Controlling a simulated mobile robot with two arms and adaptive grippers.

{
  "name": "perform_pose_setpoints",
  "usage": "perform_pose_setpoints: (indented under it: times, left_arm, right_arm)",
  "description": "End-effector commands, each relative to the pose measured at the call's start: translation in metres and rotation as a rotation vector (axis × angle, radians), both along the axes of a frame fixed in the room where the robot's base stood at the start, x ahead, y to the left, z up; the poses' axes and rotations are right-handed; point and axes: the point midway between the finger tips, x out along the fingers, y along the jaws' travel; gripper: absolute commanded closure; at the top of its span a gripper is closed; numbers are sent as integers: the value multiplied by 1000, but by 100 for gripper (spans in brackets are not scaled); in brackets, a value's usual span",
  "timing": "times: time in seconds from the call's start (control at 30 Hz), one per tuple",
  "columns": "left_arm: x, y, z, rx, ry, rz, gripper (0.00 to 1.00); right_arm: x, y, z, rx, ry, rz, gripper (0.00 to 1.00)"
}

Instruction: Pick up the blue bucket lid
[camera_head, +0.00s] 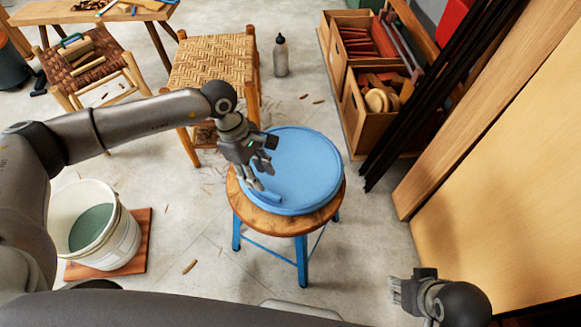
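The blue bucket lid (305,170) is a flat round disc with a raised rim. It lies on a round wooden stool (284,222) with blue legs, in the middle of the head view. My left gripper (262,180) comes in from the left and points down over the lid's left edge, close to a small blue tab there. Its fingers look spread apart; I cannot tell whether they touch the lid. My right gripper (398,290) is at the lower right, away from the stool; its fingers are small and partly turned away.
A white bucket (123,240) with green contents stands on a reddish board at left. Woven stools (215,62) stand behind. Wooden crates (356,132), dark slats and a leaning panel (500,190) line the right. A grey bottle (281,60) stands at the back. Floor around the stool is mostly clear.

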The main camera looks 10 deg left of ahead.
Motion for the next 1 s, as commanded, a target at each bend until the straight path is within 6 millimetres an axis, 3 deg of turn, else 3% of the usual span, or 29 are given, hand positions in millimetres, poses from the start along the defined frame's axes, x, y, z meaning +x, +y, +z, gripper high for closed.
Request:
perform_pose_setpoints:
  times: [0.27, 0.53, 0.8, 1.0]
  left_arm:
    - [-3, -8, -19, -2, 2, 1, 64]
    - [-7, -22, -55, -3, 2, 1, 64]
    - [-7, -24, -58, -4, 0, 2, 64]
    - [-7, -24, -58, -4, 0, 2, 90]
  right_arm:
    - [-2, 0, 1, -1, -2, 0, 64]
    - [-2, 0, -7, -1, -1, 0, 64]
    - [-2, 0, -7, -1, -1, 0, 64]
    - [-2, 0, -6, 0, -1, 0, 64]
